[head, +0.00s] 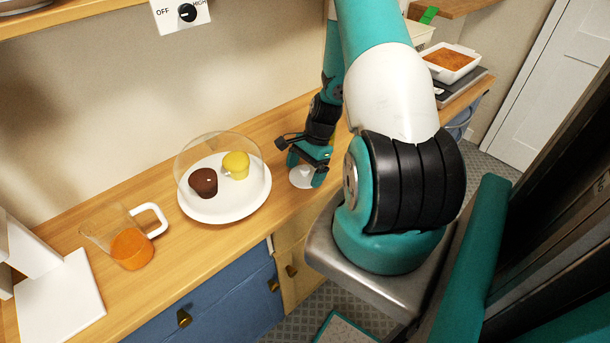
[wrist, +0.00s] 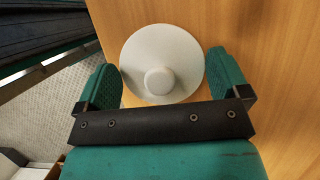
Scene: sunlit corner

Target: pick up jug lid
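The jug lid (head: 302,177) is a white disc lying on the wooden counter near its front edge, right of the plate. In the wrist view the lid (wrist: 180,50) shows from above with a round knob in its middle. My gripper (head: 307,171) is low over the lid; it also shows in the wrist view (wrist: 162,82), open, with one finger on each side of the knob and a gap on both sides. The glass jug (head: 130,248) with a white handle and orange liquid stands at the left, with no lid on it.
A white plate (head: 226,212) under a clear dome holds a brown and a yellow muffin, left of my gripper. A white stand (head: 62,300) is at the far left. A baking dish (head: 451,57) is at the back right. The counter's front edge is close to the lid.

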